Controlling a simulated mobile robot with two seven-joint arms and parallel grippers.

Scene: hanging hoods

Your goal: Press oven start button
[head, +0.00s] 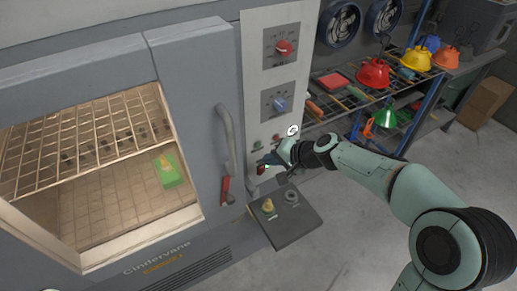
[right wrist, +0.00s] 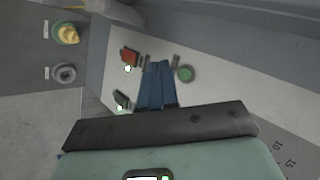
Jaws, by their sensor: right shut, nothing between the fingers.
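The oven (head: 185,85) stands at the left in the head view, with a light control panel (head: 262,100) right of its door. A round green button (right wrist: 185,73) shows on the panel in the right wrist view; I cannot read a start label. In the head view the right gripper (head: 264,160) is at the lower panel. Contact cannot be told. My left gripper is not in view.
The door handle (head: 226,140) juts out left of my gripper. A grey ledge (head: 292,222) below bears a yellow button (head: 268,206). A rack (head: 345,95) with colored hoods stands behind.

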